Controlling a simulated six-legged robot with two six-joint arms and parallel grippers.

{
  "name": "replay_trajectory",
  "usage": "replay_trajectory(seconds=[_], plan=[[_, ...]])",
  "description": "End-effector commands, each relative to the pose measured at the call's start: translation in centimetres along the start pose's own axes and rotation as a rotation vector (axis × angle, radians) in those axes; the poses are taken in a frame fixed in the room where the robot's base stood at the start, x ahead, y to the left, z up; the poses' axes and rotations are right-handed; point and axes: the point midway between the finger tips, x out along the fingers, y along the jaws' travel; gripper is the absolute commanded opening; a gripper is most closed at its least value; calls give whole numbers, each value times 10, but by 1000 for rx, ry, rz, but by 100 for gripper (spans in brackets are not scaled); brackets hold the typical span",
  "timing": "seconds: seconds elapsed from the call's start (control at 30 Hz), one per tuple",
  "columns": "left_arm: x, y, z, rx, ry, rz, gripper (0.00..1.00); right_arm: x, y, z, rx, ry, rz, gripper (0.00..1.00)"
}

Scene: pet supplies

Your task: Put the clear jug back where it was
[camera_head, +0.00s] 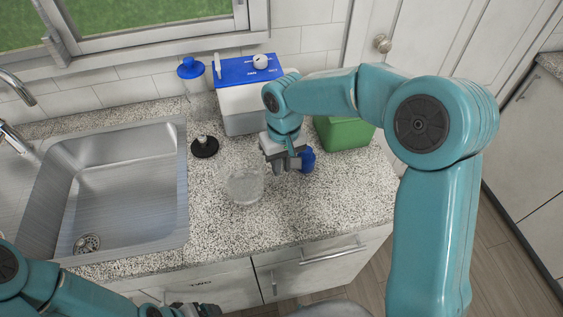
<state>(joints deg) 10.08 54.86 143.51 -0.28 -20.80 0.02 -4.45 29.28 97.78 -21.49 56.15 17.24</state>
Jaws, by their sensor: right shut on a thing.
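The clear jug (243,186) is a see-through round vessel over the speckled counter, right of the sink. My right gripper (283,164) is at its upper right side and is shut on it; the grip point is small and partly hidden by the fingers. I cannot tell whether the jug's base touches the counter. My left gripper (182,311) is at the bottom edge, below the counter front and partly cut off; its jaws cannot be made out.
A small blue item (308,160) stands right beside the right gripper. Behind are a blue-lidded box (247,92), a blue-topped clear container (192,72), a black-based item (204,146) and a green box (343,132). The sink (115,190) is left. The counter's front right is clear.

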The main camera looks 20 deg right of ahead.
Motion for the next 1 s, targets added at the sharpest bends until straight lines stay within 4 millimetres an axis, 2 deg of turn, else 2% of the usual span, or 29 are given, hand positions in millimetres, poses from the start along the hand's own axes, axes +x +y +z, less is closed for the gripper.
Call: replay_trajectory(seconds=[0.17, 0.2, 0.27, 0.3, 0.53, 0.67, 0.77, 1.0], plan=[[3, -1, 0, 0, 0, 0, 87, 3, 0, 0, 1, 1, -1, 0], [3, -1, 0, 0, 0, 0, 87, 4, 0, 0, 0, 0, 0, 22], [2, -1, 0, 0, 0, 0, 87, 3, 0, 0, 0, 0, 0, 42], [2, -1, 0, 0, 0, 0, 87, 3, 0, 0, 0, 0, 0, 44], [2, -1, 0, 0, 0, 0, 87, 2, 0, 0, 0, 0, 0, 44], [0, 0, 0, 0, 0, 0, 87, -5, 0, -1, 1, 2, 0, 44], [1, 0, 0, 0, 0, 0, 87, -22, 0, -1, 2, 6, -1, 44], [2, -1, 0, 0, 0, 0, 87, -79, 0, -1, 1, 5, -1, 44]])
